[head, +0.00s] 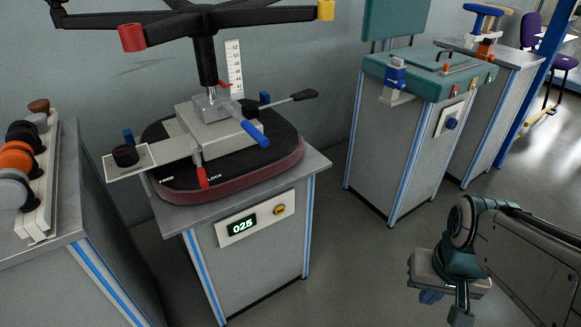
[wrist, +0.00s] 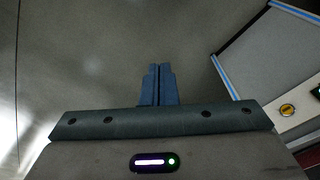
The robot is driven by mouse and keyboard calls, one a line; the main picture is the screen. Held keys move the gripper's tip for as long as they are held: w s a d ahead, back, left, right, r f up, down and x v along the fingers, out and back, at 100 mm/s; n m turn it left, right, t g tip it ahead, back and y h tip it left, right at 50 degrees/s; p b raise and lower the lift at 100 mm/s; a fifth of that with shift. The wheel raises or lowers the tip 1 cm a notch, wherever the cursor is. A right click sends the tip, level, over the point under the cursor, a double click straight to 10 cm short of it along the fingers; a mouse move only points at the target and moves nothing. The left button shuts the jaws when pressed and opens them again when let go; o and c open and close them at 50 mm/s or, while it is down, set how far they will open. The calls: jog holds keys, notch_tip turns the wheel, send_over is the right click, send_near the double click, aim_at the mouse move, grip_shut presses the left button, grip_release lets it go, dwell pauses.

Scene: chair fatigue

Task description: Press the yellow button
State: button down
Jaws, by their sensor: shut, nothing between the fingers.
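The yellow button (head: 279,210) is a small round knob on a light panel (head: 256,217) on the front of the middle cabinet, right of a display reading 025. In the wrist view the yellow button (wrist: 287,110) shows at the right edge. My gripper (head: 445,305) is at the lower right of the head view, well to the right of the button and apart from it. In the wrist view my gripper's blue fingers (wrist: 160,85) are together and empty, with floor behind them.
The middle cabinet (head: 318,163) bears a chair base mechanism with coloured levers. A cabinet with several knobs (head: 15,160) stands at left. Another cabinet (head: 381,150) with a teal top stands behind at right. Open floor lies between my gripper and the middle cabinet.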

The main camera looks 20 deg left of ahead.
jog(key=w+f+n+t+h+p, duration=0.2)
jog(key=w+n+h, duration=0.35)
jog(key=n, duration=0.95)
jog(key=w+f+n+t+h+p, duration=0.25)
jog(key=w+n+h, duration=0.3)
jog(key=n, duration=0.85)
jog(key=w+a+f+n+t+y+p, duration=0.1)
jog(key=w+a+n+t, duration=0.2)
jog(key=a+n, duration=0.3)
jog(key=w+a+f+n+t+y+p, duration=0.15)
jog(key=a+n+t, duration=0.25)
jog(key=n, duration=0.4)
jog(key=a+f+n+t+y, duration=0.1)
jog(key=a+f+n+y, duration=0.1)
jog(key=a+n, duration=0.3)
jog(key=s+a+f+n+y, duration=0.1)
jog(key=a+f+n+y, duration=0.1)
jog(key=a+n+y, duration=0.2)
jog(key=a+f+n+t+y, duration=0.1)
jog(key=a+n+y, duration=0.3)
jog(key=n, duration=0.5)
jog(key=a+f, duration=0.1)
jog(key=a, duration=0.1)
jog(key=shift+s+a+t+p, duration=0.2)
jog(key=shift+a+t+p, duration=0.1)
jog(key=shift+t, duration=0.05)
